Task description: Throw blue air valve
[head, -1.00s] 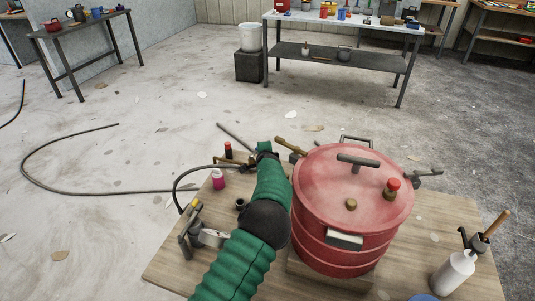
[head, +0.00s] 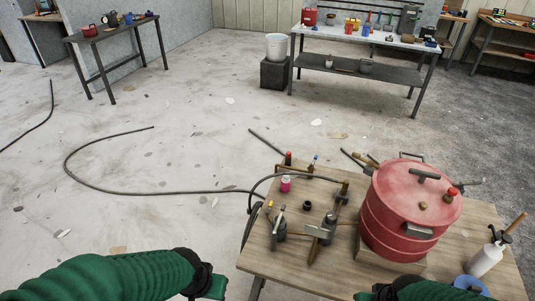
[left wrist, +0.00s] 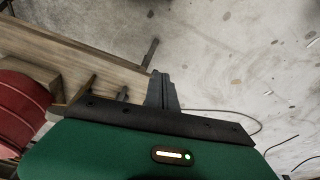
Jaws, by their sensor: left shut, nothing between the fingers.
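I cannot clearly make out a blue air valve. A black hose (head: 300,175) runs onto the wooden table to a brass fitting (head: 344,186) left of the red lidded pressure pot (head: 385,215). A small upright item with a bluish top (head: 312,164) stands at the table's back edge; I cannot tell what it is. My left gripper (head: 212,288) is low at the left, off the table's front left corner. Its dark fingers (left wrist: 160,90) are shut and empty in the left wrist view. My right gripper (head: 364,296) is at the bottom edge, mostly cut off, with its fingers hidden.
Clamps (head: 320,232) and a pink bottle (head: 285,184) are on the table's left part. A white bottle (head: 487,258) and a blue bowl (head: 470,285) are at its right. Benches with tools stand behind. The floor left of the table is open apart from the hose.

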